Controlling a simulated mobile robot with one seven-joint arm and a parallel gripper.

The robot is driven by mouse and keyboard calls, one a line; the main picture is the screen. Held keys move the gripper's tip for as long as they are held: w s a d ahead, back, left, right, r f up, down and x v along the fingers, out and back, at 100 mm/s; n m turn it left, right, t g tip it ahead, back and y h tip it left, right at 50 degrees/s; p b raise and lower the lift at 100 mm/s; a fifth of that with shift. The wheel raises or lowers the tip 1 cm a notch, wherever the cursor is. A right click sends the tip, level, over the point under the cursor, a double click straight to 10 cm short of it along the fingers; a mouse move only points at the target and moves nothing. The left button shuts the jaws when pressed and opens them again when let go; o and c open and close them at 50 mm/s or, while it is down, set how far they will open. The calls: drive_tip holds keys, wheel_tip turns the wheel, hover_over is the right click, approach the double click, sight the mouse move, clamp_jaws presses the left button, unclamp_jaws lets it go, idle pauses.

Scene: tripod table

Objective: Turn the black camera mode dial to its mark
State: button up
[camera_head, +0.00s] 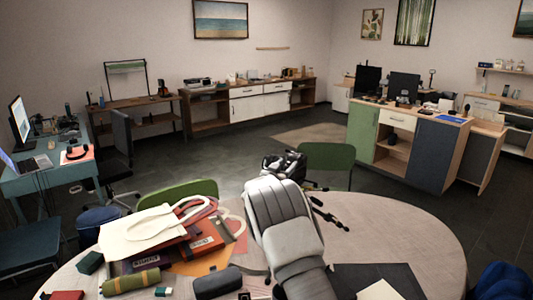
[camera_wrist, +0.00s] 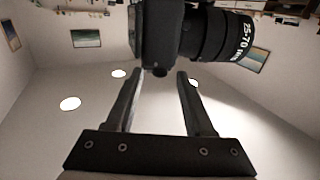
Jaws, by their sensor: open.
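A black camera (camera_wrist: 162,35) fills the top middle of the wrist view, with its thick lens (camera_wrist: 222,38) pointing right and "25-70" in white on it. A small black knob, seemingly the mode dial (camera_wrist: 160,71), sticks out from the camera body. My gripper (camera_wrist: 158,76) is open, with one finger on each side of the knob and a visible gap to both. No mark on the dial can be made out. In the head view my arm hides most of the area around the gripper, and the camera cannot be made out clearly there.
The round table (camera_head: 433,235) holds a cream tote bag (camera_head: 140,235), an olive roll (camera_head: 130,281) and a dark case (camera_head: 217,283) left of my arm. Black tripod parts (camera_head: 328,214) show right of my arm. Green chairs (camera_head: 328,157) stand behind. The table's right side is mostly clear.

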drive_tip(key=shift+a+r+h+p, duration=0.15)
drive_tip(key=shift+r+h+p, duration=0.05)
drive_tip(key=shift+h+p, duration=0.15)
drive_tip(key=shift+s+a+f+m+g, duration=0.1)
drive_tip(key=shift+a+f+m+g, duration=0.05)
drive_tip(key=shift+m+g, duration=0.15)
drive_tip(key=b+v, duration=0.2)
drive_tip(key=v, duration=1.5)
wheel_tip(320, 180, up, 8)
drive_tip(key=s+n+y, duration=0.1)
drive_tip(key=n+y, duration=0.1)
drive_tip(key=y, duration=0.5)
drive_tip(key=s+d+r+n+g+y, duration=0.1)
drive_tip(key=s+r+n+g+y, duration=0.1)
drive_tip(key=s, duration=0.9)
drive_tip(key=shift+r+n+y, duration=0.6)
drive_tip(key=shift+r+y, duration=0.65)
drive_tip(key=shift+r, duration=0.1)
